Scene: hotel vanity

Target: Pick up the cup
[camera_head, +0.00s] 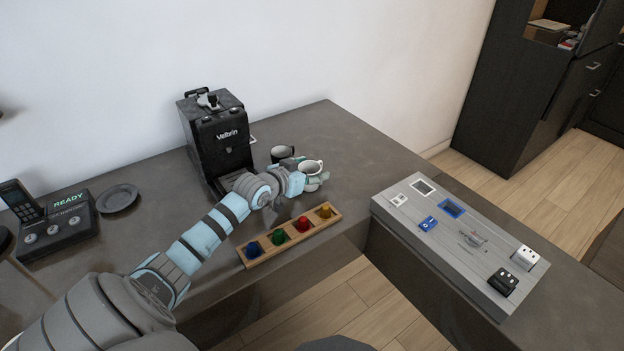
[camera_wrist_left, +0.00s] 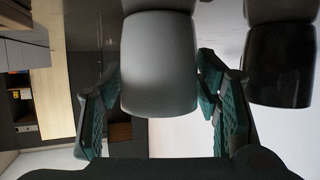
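A white cup (camera_head: 312,167) stands on the dark counter to the right of the coffee machine. My left gripper (camera_head: 307,181) is at this cup, with its fingers partly hidden by the wrist in the head view. In the left wrist view, the pale cup (camera_wrist_left: 160,65) lies between the two teal fingers of the gripper (camera_wrist_left: 159,85). The fingers are apart, one on each side, and narrow gaps show beside the cup, so the gripper looks open. A second, dark cup (camera_head: 281,153) stands just behind and left; it also shows in the left wrist view (camera_wrist_left: 279,65). My right gripper is not in view.
The black coffee machine (camera_head: 219,138) stands left of the cups. A wooden rack (camera_head: 290,238) with several coloured pieces lies in front. A grey panel board (camera_head: 459,240) is at right. A phone unit (camera_head: 58,223) and dark plate (camera_head: 118,198) are at left.

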